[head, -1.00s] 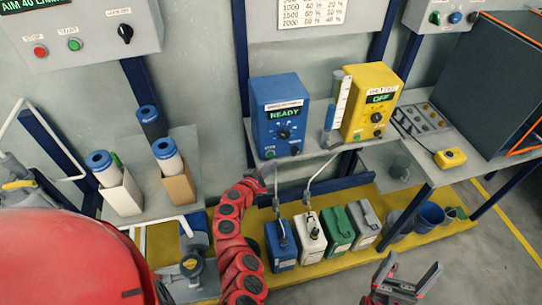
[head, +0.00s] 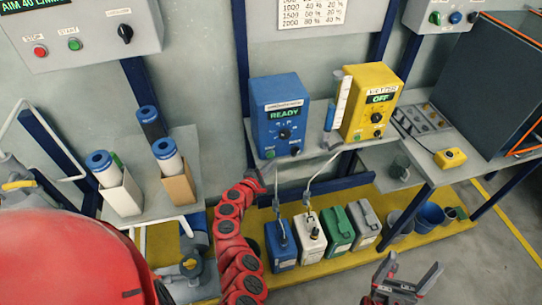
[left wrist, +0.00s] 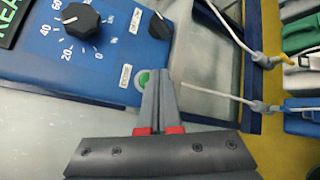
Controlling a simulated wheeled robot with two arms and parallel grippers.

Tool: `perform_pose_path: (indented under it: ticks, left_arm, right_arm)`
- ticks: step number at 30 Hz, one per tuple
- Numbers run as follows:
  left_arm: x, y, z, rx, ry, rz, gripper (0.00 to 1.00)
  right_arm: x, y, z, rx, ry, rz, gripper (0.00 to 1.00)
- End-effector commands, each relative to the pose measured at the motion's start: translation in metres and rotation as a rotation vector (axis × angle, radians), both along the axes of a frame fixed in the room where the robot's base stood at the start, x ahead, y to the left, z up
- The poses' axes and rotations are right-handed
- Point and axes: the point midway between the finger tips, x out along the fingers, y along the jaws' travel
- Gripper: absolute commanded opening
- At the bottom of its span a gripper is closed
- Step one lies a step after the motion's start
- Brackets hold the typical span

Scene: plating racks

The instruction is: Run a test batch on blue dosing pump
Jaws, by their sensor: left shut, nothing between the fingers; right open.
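The blue dosing pump (head: 285,112) stands on the shelf at centre in the head view, its display reading READY. Its front carries a large black dial, a small black knob and a green button; in the left wrist view the large dial (left wrist: 80,20) and green button (left wrist: 143,80) show close up. My left gripper (head: 260,177) is at the pump's lower front, below the green button. In the left wrist view its fingertips (left wrist: 160,76) are together and empty, just beside the button; whether they touch it I cannot tell. My right gripper (head: 410,272) is open and empty at lower right.
A yellow pump (head: 370,102) reading OFF stands right of the blue one, with a measuring scale (head: 342,98) between them. Several canisters (head: 281,246) stand on the yellow lower platform. Filter cartridges (head: 167,156) in boxes stand at left. Clear floor lies at lower right.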

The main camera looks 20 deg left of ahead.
Motion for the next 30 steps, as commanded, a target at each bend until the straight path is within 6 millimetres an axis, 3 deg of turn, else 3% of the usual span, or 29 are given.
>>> perform_pose_path:
  ticks: [30]
  left_arm:
    - [0.0073,0.005,0.0004,0.0,0.0,0.0,0.0]
  right_arm:
    - [0.0,0.0,-0.0044,0.0,0.0,0.0,0.83]
